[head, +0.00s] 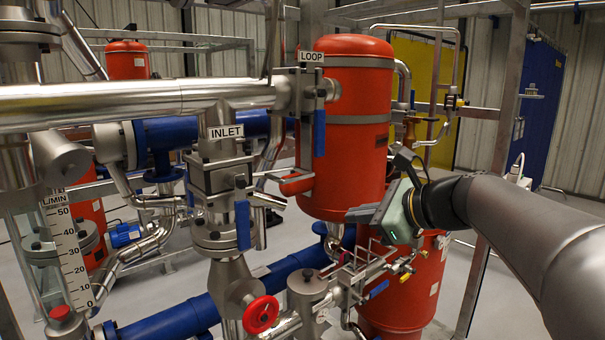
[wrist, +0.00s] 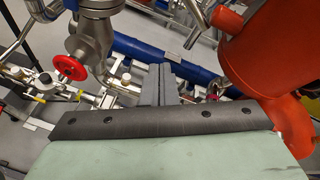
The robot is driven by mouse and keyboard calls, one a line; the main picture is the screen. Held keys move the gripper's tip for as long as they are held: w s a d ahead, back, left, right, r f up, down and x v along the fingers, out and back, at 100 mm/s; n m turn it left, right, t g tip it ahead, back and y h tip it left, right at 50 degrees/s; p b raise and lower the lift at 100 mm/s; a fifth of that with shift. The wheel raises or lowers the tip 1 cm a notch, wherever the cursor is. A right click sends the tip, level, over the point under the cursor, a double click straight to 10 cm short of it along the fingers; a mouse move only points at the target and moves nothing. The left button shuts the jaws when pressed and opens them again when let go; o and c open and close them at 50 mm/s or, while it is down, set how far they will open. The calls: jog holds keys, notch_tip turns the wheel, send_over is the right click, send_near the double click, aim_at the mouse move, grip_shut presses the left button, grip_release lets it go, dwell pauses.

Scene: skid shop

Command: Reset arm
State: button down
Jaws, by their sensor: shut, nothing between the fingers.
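My gripper (head: 362,213) is at the end of my dark grey arm, which comes in from the right in the head view. It is in front of the lower part of the large red tank (head: 355,110) and points left. In the wrist view my gripper (wrist: 157,72) has its two dark fingers side by side, shut and empty. Pipework lies beyond the fingertips. From these views I cannot tell whether the gripper touches anything.
The INLET valve with a blue lever (head: 243,222) and the LOOP valve with a blue lever (head: 319,132) stand to the left. A red handwheel (head: 260,314) also shows in the wrist view (wrist: 70,67). Small valves with a blue handle (head: 378,289) lie below my gripper. A metal frame post (head: 503,120) stands behind my arm.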

jog(key=s+d+f+n+g+h, duration=0.1)
jog(key=s+f+n+g+h, duration=0.3)
jog(key=s+f+n, duration=0.7)
jog(key=s+d+f+n+g+h, duration=0.1)
jog(key=s+f+n+g+h, duration=0.4)
jog(key=s+f+n, duration=0.6)
notch_tip(320, 180, down, 7)
jog(key=s, duration=0.2)
jog(key=shift+s, duration=0.4)
jog(key=shift+r, duration=0.1)
